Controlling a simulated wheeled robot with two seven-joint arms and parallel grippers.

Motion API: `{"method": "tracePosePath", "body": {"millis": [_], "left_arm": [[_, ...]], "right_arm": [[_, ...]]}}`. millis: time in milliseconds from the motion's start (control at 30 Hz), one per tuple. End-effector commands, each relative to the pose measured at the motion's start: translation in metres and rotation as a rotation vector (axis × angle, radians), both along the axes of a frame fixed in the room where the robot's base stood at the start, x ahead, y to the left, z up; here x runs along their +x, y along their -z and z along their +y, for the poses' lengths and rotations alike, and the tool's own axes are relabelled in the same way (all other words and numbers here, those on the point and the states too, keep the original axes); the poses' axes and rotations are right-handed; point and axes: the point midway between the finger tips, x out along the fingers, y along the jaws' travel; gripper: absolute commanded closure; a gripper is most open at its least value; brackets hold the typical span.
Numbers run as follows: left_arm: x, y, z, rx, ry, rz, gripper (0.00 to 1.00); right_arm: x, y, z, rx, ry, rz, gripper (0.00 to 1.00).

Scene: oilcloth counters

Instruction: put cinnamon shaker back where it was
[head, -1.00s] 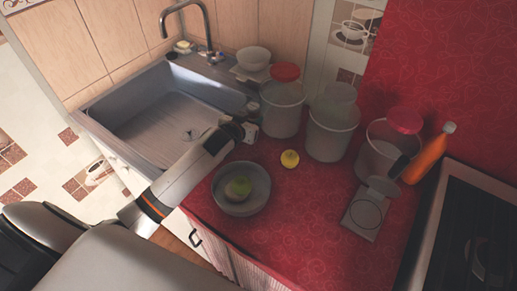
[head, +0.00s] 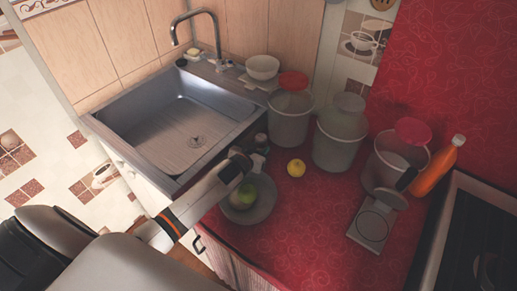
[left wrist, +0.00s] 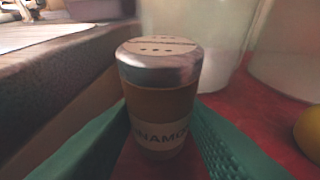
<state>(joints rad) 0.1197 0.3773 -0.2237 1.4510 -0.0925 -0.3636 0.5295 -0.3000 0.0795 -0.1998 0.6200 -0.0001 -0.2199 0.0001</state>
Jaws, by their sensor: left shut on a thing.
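The cinnamon shaker (left wrist: 158,95) has a silver top with holes, a brown body and a pale label reading part of "CINNAMON". It stands upright between the green fingers of my left gripper (left wrist: 163,118), which is shut on it. Its lower end is hidden low in the left wrist view, so I cannot tell whether it touches the counter. In the head view my left gripper (head: 257,158) is at the sink's right front corner, just behind the grey bowl (head: 262,211). The shaker shows there only as a small dark shape (head: 261,140). My right gripper is not in view.
A lemon (head: 296,168) lies right of the gripper. Canisters (head: 288,122) (head: 338,138) (head: 388,165) line the back, with an orange bottle (head: 437,168) and a scale (head: 372,228) at right. The sink (head: 165,130) is left. Red counter is clear in the middle.

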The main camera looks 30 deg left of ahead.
Motion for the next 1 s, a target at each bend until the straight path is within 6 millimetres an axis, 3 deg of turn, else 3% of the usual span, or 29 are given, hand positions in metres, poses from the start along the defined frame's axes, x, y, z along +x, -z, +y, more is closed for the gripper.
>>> {"method": "tracePosePath", "body": {"millis": [67, 100, 200, 567, 767, 1000], "left_arm": [[0.0, 0.004, 0.0, -0.001, 0.0, 0.0, 0.86], [0.0, 0.003, 0.0, -0.001, 0.0, 0.0, 0.58], [0.0, 0.002, 0.0, -0.001, 0.0, 0.0, 0.42], [0.0, -0.003, 0.0, 0.0, 0.0, 0.0, 0.41], [-0.026, -0.011, -0.001, -0.001, 0.001, 0.002, 0.41], [-0.073, -0.029, -0.002, -0.001, 0.001, 0.002, 0.41]], "right_arm": [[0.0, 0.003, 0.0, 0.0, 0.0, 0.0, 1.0], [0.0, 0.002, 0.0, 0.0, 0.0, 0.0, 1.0], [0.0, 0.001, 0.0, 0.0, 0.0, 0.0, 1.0], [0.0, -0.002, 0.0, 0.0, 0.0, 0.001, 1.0], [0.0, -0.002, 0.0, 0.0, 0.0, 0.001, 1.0], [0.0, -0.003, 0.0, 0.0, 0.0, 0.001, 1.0]]}}
